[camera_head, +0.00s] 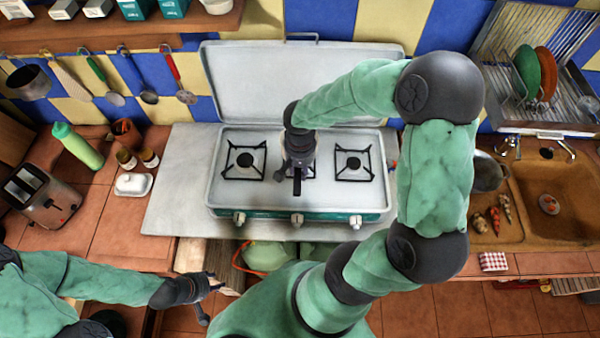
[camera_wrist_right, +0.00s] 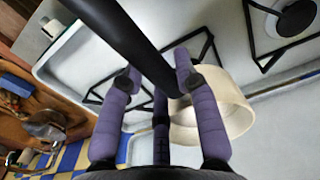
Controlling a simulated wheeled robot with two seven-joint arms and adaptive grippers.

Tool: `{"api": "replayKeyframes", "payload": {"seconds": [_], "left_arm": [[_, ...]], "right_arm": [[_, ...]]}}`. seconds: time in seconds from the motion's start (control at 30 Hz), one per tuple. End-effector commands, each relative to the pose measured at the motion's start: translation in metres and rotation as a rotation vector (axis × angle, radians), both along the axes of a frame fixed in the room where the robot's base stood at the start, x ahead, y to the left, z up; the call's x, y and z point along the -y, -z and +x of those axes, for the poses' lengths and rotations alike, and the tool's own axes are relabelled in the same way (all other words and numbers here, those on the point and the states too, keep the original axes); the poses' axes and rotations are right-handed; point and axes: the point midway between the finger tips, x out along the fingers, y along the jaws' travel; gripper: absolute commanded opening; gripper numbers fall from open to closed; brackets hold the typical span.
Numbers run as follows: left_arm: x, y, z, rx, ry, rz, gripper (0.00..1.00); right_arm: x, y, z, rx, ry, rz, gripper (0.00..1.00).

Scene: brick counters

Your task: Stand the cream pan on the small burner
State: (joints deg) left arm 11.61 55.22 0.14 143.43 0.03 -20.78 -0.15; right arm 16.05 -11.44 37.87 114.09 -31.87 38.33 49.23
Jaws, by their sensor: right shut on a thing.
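The cream pan (camera_wrist_right: 238,108) shows in the right wrist view, with its long black handle (camera_wrist_right: 122,38) running between the fingers. My right gripper (camera_wrist_right: 158,88) is shut on that handle. In the head view my right gripper (camera_head: 298,172) is over the middle of the white stove (camera_head: 220,200) and hides most of the pan there. A left burner (camera_head: 245,160) and a right burner (camera_head: 352,162) are bare. The middle burner is mostly covered, so I cannot tell whether the pan touches it. My left gripper (camera_head: 208,296) is empty and looks open, low at the left.
The raised stove lid (camera_head: 300,75) stands behind the burners. A green bottle (camera_head: 78,146), small jars (camera_head: 137,158) and a toaster (camera_head: 42,195) stand to the left. A sink (camera_head: 545,195) and dish rack (camera_head: 535,75) are at the right. Utensils hang on the wall at the left.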

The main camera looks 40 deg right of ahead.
Motion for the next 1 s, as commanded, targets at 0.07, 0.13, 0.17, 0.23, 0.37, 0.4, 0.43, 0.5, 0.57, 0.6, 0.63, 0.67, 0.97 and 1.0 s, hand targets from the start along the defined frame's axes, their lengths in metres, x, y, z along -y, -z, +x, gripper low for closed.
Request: {"api": "replayKeyframes", "payload": {"seconds": [0.07,0.13,0.17,0.23,0.37,0.4,0.43,0.5,0.57,0.6,0.63,0.67,0.97,1.0], "left_arm": [[0.000,0.000,0.000,0.000,0.000,0.000,0.40],[0.000,0.000,0.000,0.000,0.000,0.000,0.40],[0.000,0.000,0.000,0.000,0.000,0.000,0.40],[0.000,0.000,0.000,0.000,0.000,0.000,0.40],[0.000,0.000,0.000,0.000,0.000,0.000,0.40],[0.000,0.000,0.000,0.000,0.000,0.000,0.40],[0.000,0.000,0.000,0.000,0.000,0.000,0.40],[0.000,0.000,0.000,0.000,0.000,0.000,0.40],[0.000,0.001,0.000,0.000,0.000,0.000,0.40],[0.000,0.003,0.000,0.000,0.000,0.000,0.40],[0.000,0.004,0.000,0.000,0.000,0.000,0.40],[0.000,0.005,0.000,0.000,0.000,0.000,0.40],[0.000,0.008,0.000,0.000,0.000,0.000,0.40],[0.000,0.008,0.000,0.000,0.000,0.000,0.40]], "right_arm": [[0.002,0.008,0.002,-0.001,0.000,0.000,0.00],[0.001,0.018,0.001,-0.003,0.000,0.001,0.00],[0.001,0.022,0.001,-0.002,-0.001,0.001,0.00],[0.002,0.030,0.002,-0.001,0.000,0.000,0.00],[0.002,0.033,0.002,0.002,0.000,-0.001,0.00],[0.002,0.032,0.002,0.002,0.000,-0.001,0.00],[0.002,0.032,0.002,0.002,0.000,-0.001,0.00],[0.002,0.032,0.002,0.002,0.000,-0.001,0.00],[0.002,0.034,0.002,0.002,0.000,-0.001,0.00],[0.002,0.035,0.002,0.002,0.000,-0.001,0.00],[0.002,0.036,0.002,0.002,0.000,-0.001,0.00],[0.002,0.036,0.002,0.002,0.000,-0.001,0.00],[0.001,0.040,0.001,-0.001,0.000,0.001,0.55],[0.001,0.039,0.001,-0.001,0.000,0.001,0.55]]}}
